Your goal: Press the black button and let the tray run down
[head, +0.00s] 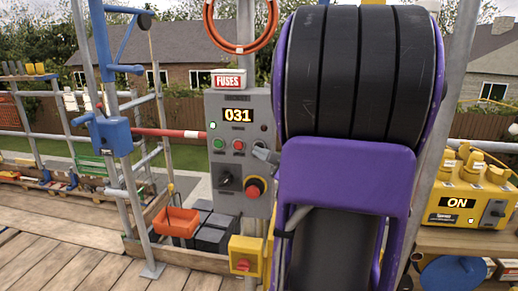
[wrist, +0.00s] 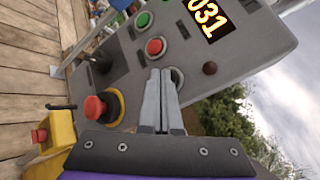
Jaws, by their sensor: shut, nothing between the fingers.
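A grey control panel (head: 233,112) stands in the middle of the head view, with a lit display reading 031. My gripper (head: 259,150) is at the panel's right side, partly hidden by my arm. In the wrist view my gripper (wrist: 162,73) is shut and empty, its tips at the panel face. A dark round button (wrist: 178,76) shows partly beside the fingertips. I cannot tell whether the tips touch or press it. An orange tray (head: 176,222) hangs low, left of the panel, below the blue hoist arm (head: 124,68).
The panel also carries a green button (wrist: 144,20), a red button (wrist: 156,46), a black rotary switch (wrist: 102,63) and a red mushroom knob (wrist: 95,108). Scaffold poles and a blue winch box (head: 113,135) stand left. A yellow machine (head: 468,190) stands right.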

